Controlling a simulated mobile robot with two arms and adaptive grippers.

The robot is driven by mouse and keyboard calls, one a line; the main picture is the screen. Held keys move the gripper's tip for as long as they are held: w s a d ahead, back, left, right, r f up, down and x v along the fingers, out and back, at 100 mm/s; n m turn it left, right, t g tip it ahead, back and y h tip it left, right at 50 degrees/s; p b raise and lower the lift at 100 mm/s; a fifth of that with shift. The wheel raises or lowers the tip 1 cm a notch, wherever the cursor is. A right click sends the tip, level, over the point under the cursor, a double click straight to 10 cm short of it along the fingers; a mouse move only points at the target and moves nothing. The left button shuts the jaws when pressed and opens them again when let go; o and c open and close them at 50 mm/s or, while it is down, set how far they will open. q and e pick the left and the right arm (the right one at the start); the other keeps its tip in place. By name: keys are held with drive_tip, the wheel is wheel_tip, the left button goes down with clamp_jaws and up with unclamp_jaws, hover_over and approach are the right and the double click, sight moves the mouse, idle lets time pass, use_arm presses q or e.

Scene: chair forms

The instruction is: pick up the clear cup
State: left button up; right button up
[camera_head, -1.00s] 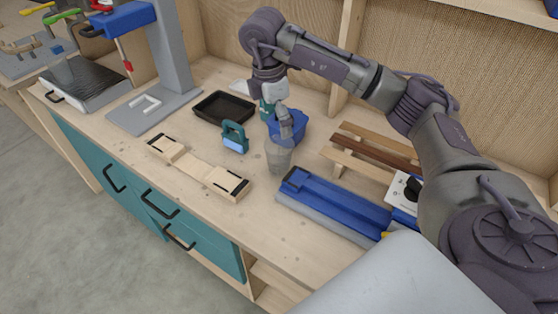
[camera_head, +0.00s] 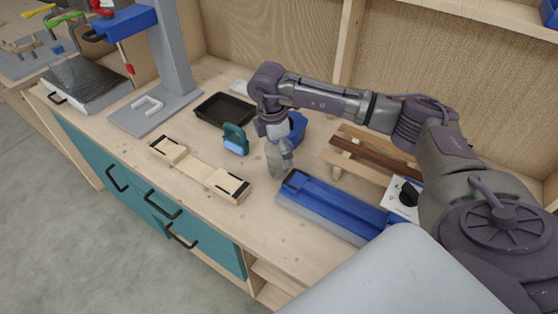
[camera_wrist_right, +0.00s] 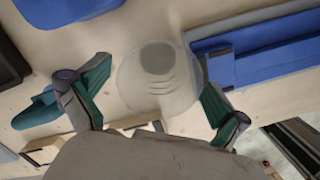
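The clear cup (camera_head: 274,162) stands on the wooden workbench, left of the long blue tool, and is partly hidden by my right gripper (camera_head: 281,148). In the right wrist view the cup (camera_wrist_right: 157,82) shows as a see-through round shape between my two green-padded fingers. The fingers are spread, one on each side of the cup, with a gap showing at the left finger. The right fingertip lies close to the cup's edge; I cannot tell if it touches. My left gripper is not in view.
A blue bin (camera_head: 298,128) stands just behind the cup. The long blue tool (camera_head: 335,207) lies to its right, and a wooden slatted rack (camera_head: 370,150) beyond.

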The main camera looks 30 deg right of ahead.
drive_tip(key=c, duration=0.9)
drive_tip(key=shift+o, duration=0.2)
drive_tip(key=shift+r, duration=0.15)
